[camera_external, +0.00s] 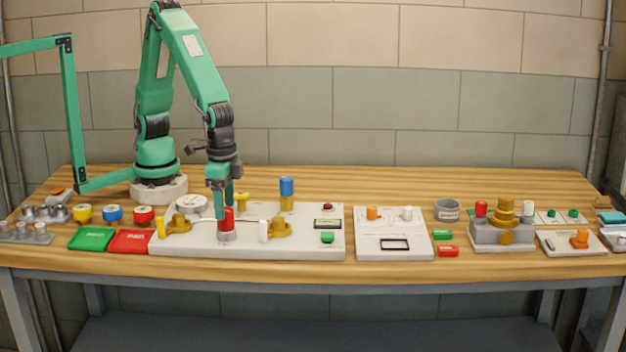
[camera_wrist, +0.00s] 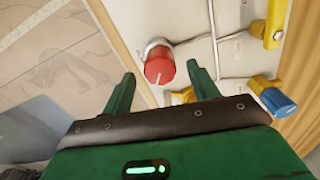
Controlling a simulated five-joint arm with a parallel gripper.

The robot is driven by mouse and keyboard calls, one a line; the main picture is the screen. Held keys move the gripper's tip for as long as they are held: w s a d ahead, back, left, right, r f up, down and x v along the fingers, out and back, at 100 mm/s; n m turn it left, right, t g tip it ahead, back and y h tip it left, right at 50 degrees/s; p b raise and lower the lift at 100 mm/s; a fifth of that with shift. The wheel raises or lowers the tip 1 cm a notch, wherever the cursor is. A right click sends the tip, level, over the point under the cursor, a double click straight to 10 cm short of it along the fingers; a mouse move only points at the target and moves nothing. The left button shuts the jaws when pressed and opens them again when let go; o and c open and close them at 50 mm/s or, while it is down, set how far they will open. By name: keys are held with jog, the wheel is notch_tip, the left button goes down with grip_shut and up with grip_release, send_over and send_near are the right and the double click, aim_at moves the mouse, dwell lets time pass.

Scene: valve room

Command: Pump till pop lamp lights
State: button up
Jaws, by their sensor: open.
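A red knob (camera_external: 227,217) stands upright in a metal collar on the white panel (camera_external: 290,245); it also shows in the wrist view (camera_wrist: 159,69). My gripper (camera_external: 225,205) points down over it, with its green fingers open. In the wrist view, the knob lies beyond the fingertips (camera_wrist: 161,73), roughly between them. I cannot tell whether either finger touches it. A small dark red dome (camera_external: 328,207) sits on the panel's right side and looks unlit; I cannot tell whether it is the pop lamp.
Yellow-handled brass valves (camera_external: 178,224) and a white-handled one (camera_external: 279,229) flank the knob. A blue-capped post (camera_external: 287,188) stands behind. A dark display (camera_external: 328,224) and green button (camera_external: 327,238) are at right. Green (camera_external: 91,239) and red (camera_external: 131,241) plates lie left.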

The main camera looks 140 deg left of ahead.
jog(key=shift+f, duration=1.8)
jog(key=c, duration=1)
